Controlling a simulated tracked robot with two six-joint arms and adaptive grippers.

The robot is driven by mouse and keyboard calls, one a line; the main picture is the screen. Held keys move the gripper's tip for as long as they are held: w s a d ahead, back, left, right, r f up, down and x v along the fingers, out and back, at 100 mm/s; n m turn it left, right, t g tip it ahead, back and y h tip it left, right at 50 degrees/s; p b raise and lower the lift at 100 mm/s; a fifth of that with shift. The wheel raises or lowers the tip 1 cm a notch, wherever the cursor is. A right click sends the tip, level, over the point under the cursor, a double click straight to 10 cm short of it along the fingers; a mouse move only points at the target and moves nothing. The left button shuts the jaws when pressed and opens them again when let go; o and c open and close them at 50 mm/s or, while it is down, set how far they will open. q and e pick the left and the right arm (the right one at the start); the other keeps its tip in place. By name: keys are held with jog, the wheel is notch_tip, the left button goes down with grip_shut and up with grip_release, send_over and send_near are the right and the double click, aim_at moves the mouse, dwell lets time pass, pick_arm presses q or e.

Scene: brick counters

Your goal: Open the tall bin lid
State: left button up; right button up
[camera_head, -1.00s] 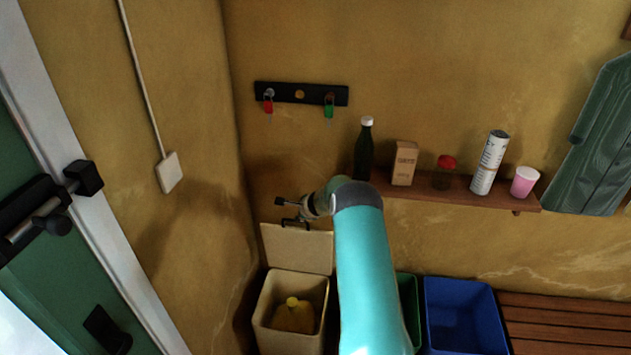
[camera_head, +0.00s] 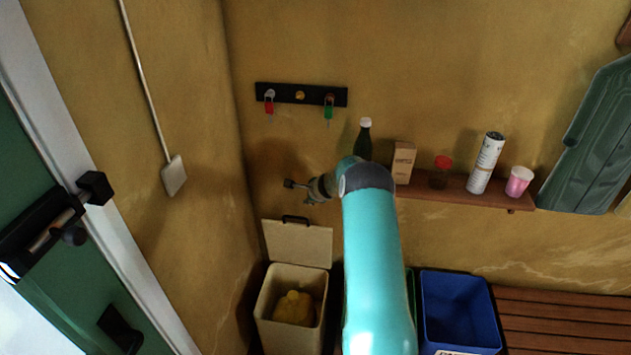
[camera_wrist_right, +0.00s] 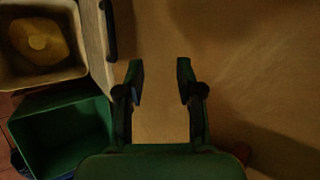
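The tall cream bin (camera_head: 290,340) stands in the corner with a yellow bottle-like thing (camera_head: 294,308) inside. Its lid (camera_head: 298,244) is open, standing raised at the back of the bin, with a black handle (camera_head: 295,219) at its top edge. My right gripper (camera_head: 291,185) is above the lid, apart from the handle. In the right wrist view its fingers (camera_wrist_right: 160,75) are spread with nothing between them. The lid (camera_wrist_right: 94,35), handle (camera_wrist_right: 109,30) and bin (camera_wrist_right: 50,76) show to their left. My left gripper is not in view.
A green bin (camera_wrist_right: 60,130) and a blue bin (camera_head: 455,285) stand right of the tall bin. A wall shelf (camera_head: 450,190) holds a bottle, box, jar, can and pink cup near my right arm. A key rack (camera_head: 315,95) hangs above. A wooden slatted surface (camera_head: 560,320) is at right.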

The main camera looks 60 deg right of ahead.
jog(key=shift+s+d+r, duration=0.1)
jog(key=shift+s+r, duration=0.2)
jog(key=shift+r, duration=0.5)
jog(key=shift+s+d+r, duration=0.15)
jog(key=shift+s+r, duration=0.2)
jog(key=shift+r, duration=0.45)
jog(key=shift+s+d+r, duration=0.1)
jog(key=shift+s+r, duration=0.2)
jog(key=shift+r, duration=0.5)
